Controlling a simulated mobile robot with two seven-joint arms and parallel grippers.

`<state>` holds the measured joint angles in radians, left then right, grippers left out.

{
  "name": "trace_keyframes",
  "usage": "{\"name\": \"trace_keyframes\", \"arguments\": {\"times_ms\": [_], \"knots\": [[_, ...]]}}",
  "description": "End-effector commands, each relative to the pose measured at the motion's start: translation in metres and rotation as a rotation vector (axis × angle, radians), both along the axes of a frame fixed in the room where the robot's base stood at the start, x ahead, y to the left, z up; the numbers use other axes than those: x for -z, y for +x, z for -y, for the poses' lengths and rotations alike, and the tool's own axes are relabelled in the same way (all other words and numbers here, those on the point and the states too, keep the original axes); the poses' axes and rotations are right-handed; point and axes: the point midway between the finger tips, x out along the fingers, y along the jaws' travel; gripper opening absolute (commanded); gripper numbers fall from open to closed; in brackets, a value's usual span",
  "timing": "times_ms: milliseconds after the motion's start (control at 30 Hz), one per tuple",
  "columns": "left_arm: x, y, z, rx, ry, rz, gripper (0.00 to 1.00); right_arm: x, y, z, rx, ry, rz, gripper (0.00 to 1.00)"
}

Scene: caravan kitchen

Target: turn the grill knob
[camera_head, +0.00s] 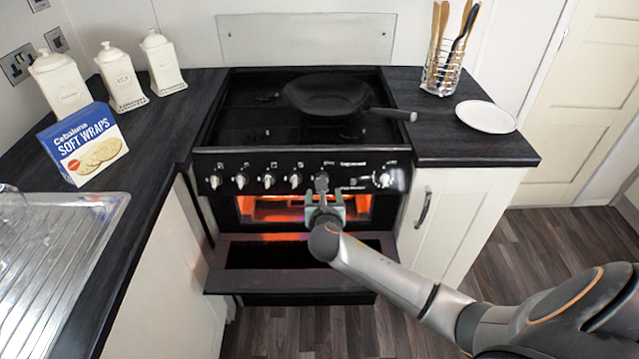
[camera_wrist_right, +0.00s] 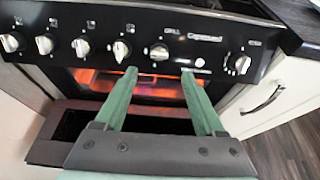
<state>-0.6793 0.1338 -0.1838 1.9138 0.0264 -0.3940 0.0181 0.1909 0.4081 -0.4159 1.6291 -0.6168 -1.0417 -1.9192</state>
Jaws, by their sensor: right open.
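The grill knob (camera_wrist_right: 159,52) is the silver knob below the "GRILL" lettering on the cooker's black control panel. It also shows in the head view (camera_head: 321,182), just beyond my right gripper. My right gripper (camera_head: 323,194) is open, with nothing seen between its fingers. In the wrist view its green fingertips (camera_wrist_right: 159,72) point at the panel, one to the left and one to the right of the grill knob, which shows just above and between them. I cannot tell whether they touch it. My left gripper is not in view.
Several similar knobs (camera_head: 268,181) line the panel to the left, and another (camera_head: 384,180) is to the right. Below, a lowered door (camera_head: 225,279) fronts a compartment glowing orange (camera_head: 285,210). A frying pan (camera_head: 326,94) sits on the hob, its handle pointing right.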

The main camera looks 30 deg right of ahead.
Motion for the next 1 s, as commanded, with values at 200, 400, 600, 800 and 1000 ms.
{"name": "trace_keyframes", "arguments": {"times_ms": [200, 400, 600, 800, 1000], "knots": [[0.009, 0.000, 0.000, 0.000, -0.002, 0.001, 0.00, 0.017, 0.031, 0.018, 0.002, 0.003, 0.000, 0.71], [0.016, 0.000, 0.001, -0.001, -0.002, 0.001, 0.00, 0.029, 0.056, 0.034, 0.002, 0.003, 0.002, 0.71], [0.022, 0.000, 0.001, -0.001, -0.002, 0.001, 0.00, 0.037, 0.073, 0.044, 0.000, 0.004, 0.001, 0.71], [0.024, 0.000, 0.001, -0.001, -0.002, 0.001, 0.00, 0.039, 0.080, 0.048, 0.000, 0.004, 0.001, 0.71], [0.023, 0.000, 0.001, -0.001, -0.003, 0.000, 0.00, 0.039, 0.080, 0.048, -0.001, 0.005, 0.002, 0.71]]}}
